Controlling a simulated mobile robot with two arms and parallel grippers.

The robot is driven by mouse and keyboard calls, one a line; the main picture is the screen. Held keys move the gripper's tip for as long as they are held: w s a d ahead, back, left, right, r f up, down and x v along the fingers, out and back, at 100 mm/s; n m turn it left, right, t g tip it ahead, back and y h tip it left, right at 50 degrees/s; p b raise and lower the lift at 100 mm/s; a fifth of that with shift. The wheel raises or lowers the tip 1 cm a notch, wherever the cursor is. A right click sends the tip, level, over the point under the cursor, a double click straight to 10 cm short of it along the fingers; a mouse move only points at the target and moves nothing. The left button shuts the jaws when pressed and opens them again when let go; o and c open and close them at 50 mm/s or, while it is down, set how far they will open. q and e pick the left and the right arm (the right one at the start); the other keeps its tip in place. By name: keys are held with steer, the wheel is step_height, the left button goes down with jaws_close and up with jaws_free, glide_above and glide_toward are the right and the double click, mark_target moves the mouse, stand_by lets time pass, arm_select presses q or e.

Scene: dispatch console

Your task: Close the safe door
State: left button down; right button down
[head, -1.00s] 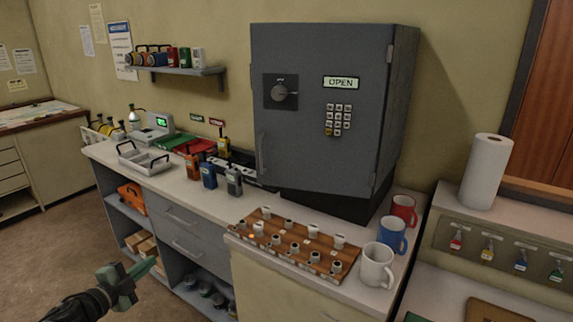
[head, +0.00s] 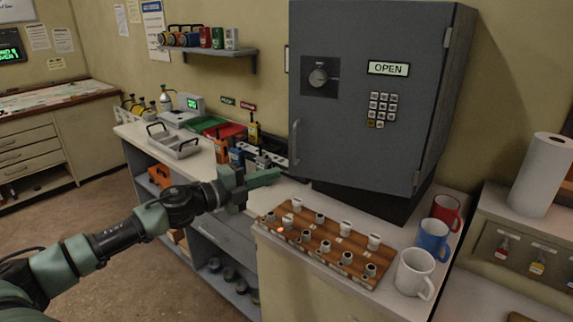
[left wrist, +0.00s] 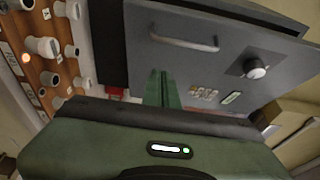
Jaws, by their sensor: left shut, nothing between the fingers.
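The grey safe's door (head: 370,95) fills the upper right of the head view, with a dial, a keypad and a display reading OPEN. It stands slightly ajar, its lower edge out over the dark base. Its bar handle (head: 296,143) is at the door's left edge; the left wrist view also shows the handle (left wrist: 184,43) above my fingers. My left gripper (head: 268,178) is shut and empty, just left of and below the handle, apart from it in the head view. Its green fingers (left wrist: 162,88) point toward the door in the left wrist view. My right gripper is not in view.
A wooden rack (head: 325,246) with several white pegs lies in front of the safe. Red (head: 446,211), blue (head: 433,240) and white mugs (head: 414,273) stand right of it.

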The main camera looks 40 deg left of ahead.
arm_select(q)
steer(key=w+p, duration=0.2)
steer(key=w, duration=0.5)
steer(key=shift+w+p, duration=0.2)
steer(key=shift+p, duration=0.2)
steer(key=shift+a, duration=0.15)
